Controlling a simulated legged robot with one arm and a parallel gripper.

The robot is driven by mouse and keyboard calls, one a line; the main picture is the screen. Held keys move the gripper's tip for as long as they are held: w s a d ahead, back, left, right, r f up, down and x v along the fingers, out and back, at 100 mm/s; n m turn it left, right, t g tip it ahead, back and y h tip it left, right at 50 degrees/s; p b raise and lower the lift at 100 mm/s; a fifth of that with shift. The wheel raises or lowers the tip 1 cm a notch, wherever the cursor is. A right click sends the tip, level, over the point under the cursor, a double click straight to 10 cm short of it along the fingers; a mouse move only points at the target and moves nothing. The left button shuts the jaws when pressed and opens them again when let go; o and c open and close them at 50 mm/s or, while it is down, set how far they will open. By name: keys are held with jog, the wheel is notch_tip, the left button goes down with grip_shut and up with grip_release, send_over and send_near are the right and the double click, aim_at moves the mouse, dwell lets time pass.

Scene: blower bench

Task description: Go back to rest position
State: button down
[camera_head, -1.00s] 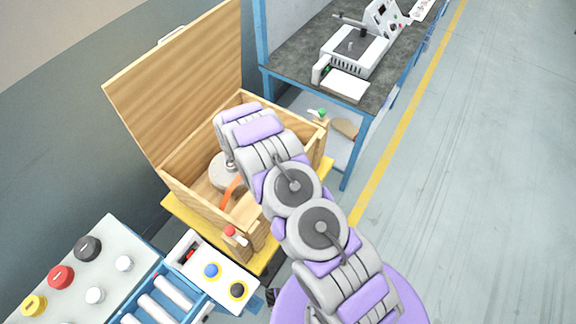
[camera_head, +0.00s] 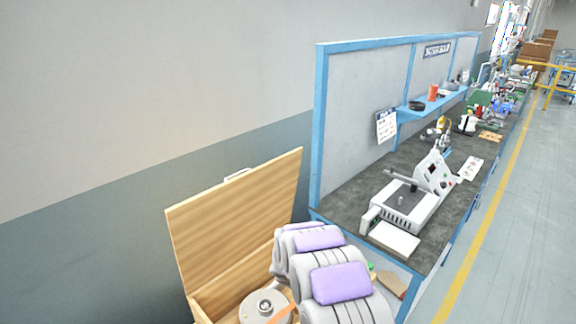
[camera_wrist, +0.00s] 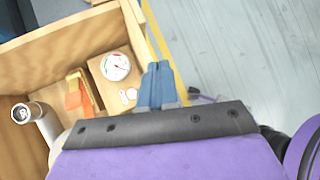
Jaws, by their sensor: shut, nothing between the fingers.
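My gripper (camera_wrist: 156,88) shows in the wrist view with its blue fingers together and nothing between them. It points past the edge of the open wooden box (camera_wrist: 75,36). Inside the box are a grey metal cylinder (camera_wrist: 27,112), an orange strip (camera_wrist: 77,98) and a round white gauge (camera_wrist: 116,66). In the head view my arm (camera_head: 335,278) is folded in front of the box, whose raised lid (camera_head: 235,230) stands at the lower left. A round metal part (camera_head: 264,306) lies in the box. My gripper itself is hidden in the head view.
A blue-framed workbench (camera_head: 440,150) runs back to the right of the box. A white device with a lever (camera_head: 412,203) stands on it. A yellow floor line (camera_head: 482,225) runs along the bench, with clear grey floor to its right.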

jog(key=s+d+r+m+g+y+b, duration=0.2)
jog(key=s+d+r+m+g+y, duration=0.15)
jog(key=s+r+m, duration=1.2)
jog(key=s+a+r+m+y, duration=0.1)
jog(key=s+a+r+m, duration=0.1)
jog(key=s, duration=0.6)
jog(key=s+a+r+m+y+b, duration=0.1)
jog(key=s+m, duration=0.3)
jog(key=s, duration=0.5)
jog(key=s+a+r+m+y+b, duration=0.1)
jog(key=s+a+r+m+y, duration=0.1)
jog(key=s, duration=0.6)
jog(key=shift+s+a+r+m+y, duration=0.35)
jog(key=shift+a+r+m, duration=0.2)
jog(key=shift+r+m, duration=0.2)
